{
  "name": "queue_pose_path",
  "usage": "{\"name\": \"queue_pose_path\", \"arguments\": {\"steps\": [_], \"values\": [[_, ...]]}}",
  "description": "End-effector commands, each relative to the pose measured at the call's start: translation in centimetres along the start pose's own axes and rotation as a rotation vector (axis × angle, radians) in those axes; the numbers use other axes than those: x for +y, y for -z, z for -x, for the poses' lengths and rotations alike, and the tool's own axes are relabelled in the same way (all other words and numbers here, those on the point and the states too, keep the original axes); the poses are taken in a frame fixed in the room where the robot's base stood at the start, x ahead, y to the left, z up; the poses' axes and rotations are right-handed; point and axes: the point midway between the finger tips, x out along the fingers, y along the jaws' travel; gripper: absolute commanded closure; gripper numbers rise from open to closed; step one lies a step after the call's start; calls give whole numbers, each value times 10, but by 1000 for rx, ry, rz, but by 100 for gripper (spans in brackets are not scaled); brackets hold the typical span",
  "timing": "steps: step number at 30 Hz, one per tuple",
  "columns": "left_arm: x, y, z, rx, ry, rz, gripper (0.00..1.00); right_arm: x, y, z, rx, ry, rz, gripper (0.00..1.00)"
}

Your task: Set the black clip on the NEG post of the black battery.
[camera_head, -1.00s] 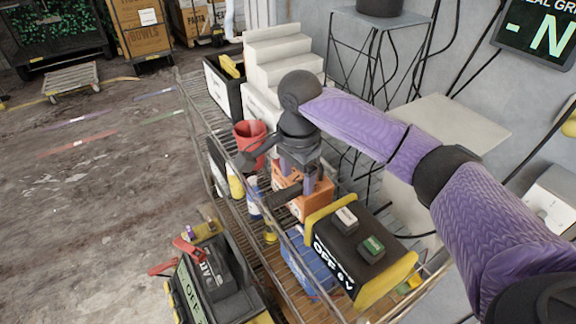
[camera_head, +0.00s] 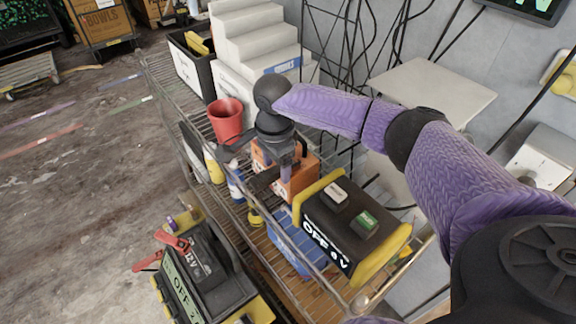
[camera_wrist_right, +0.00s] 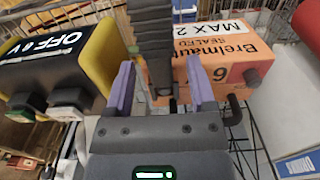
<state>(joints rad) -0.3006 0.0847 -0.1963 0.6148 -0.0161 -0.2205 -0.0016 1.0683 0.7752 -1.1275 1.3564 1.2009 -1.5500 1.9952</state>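My right gripper (camera_head: 287,170) points down over the orange battery (camera_head: 299,182) on the wire rack. In the right wrist view its two purple fingers (camera_wrist_right: 161,92) are apart, with a dark ribbed piece (camera_wrist_right: 152,45) showing between them; I cannot tell whether it is the black clip. The orange battery (camera_wrist_right: 222,62) lies just beyond the fingers. A black battery marked 12V (camera_head: 205,262) stands at lower left, with a red clip (camera_head: 172,240) at its top left. Its NEG post cannot be made out. My left gripper is not in view.
A red bucket (camera_head: 226,120), bottles (camera_head: 236,182) and white steps (camera_head: 258,45) are on the rack. Its rail (camera_head: 215,215) runs along the left.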

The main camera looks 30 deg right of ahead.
Motion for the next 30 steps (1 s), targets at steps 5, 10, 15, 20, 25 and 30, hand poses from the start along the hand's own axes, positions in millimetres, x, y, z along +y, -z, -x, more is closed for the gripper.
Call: {"name": "queue_pose_path", "arguments": {"steps": [5,10,15,20,25,30], "values": [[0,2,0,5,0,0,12,0,0,0,0,0,0,69],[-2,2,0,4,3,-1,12,0,0,0,0,0,0,100],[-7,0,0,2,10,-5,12,0,0,0,0,1,1,100],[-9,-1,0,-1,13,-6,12,0,0,1,0,1,1,100],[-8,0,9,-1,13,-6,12,0,0,31,-1,3,1,100],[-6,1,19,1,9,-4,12,-1,0,76,-2,4,0,100]]}}
